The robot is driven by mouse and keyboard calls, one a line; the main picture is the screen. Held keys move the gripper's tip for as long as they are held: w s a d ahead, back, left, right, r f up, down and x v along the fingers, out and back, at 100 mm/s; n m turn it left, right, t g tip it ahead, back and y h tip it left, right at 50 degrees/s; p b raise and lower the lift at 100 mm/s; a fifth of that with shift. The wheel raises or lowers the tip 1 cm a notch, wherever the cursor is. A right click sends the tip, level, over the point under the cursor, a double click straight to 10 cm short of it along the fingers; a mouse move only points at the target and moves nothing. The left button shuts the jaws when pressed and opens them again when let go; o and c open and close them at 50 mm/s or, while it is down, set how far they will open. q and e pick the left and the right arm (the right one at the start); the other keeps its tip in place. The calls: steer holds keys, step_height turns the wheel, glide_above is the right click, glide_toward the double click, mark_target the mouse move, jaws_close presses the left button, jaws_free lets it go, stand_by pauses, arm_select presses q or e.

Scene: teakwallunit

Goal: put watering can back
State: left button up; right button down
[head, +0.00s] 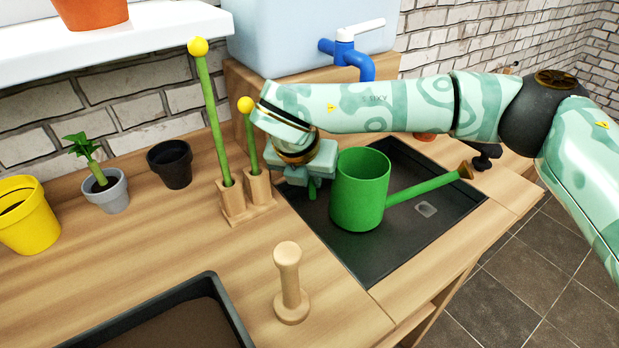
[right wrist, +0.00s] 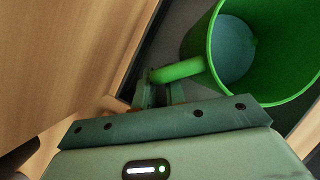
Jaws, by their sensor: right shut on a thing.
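The green watering can (head: 360,195) is upright over the dark sink (head: 450,218), its long spout pointing right to a brown rose. I cannot tell whether its base touches the sink floor. My right gripper (head: 312,182) is at the can's left side, shut on its handle. In the right wrist view the can (right wrist: 212,60) shows its open top with a bluish inside, and its green handle (right wrist: 178,71) reaches to the fingertips of my right gripper (right wrist: 158,95). The fingers are partly hidden there. My left gripper is not in view.
Left of the sink stand a wooden holder (head: 234,208) with tall yellow-tipped green sticks and a wooden dibber (head: 289,285). A black pot (head: 170,164), grey plant pot (head: 107,192), yellow pots (head: 28,222) and dark tray (head: 215,290) lie further left. A blue tap (head: 355,62) is behind.

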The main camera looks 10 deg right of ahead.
steer(key=c, duration=1.5)
jaws_free()
steer(key=shift+o, duration=0.2)
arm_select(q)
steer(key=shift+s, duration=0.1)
arm_select(e)
steer(key=shift+s+r, duration=0.1)
steer(key=shift+r, duration=0.15)
steer(key=p+v, duration=0.3)
steer(key=v, duration=0.2)
arm_select(q)
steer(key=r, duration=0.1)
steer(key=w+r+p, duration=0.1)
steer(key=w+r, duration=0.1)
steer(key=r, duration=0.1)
steer(key=shift+p, duration=0.3)
arm_select(e)
steer(key=s+a, duration=0.2)
steer(key=s, duration=0.1)
steer(key=s+a, duration=0.2)
steer(key=s, duration=0.1)
steer(key=s+a, duration=0.2)
steer(key=s, duration=0.1)
steer(key=shift+s+a+f, duration=0.2)
steer(key=shift+s+a, duration=0.15)
steer(key=shift+s, duration=0.05)
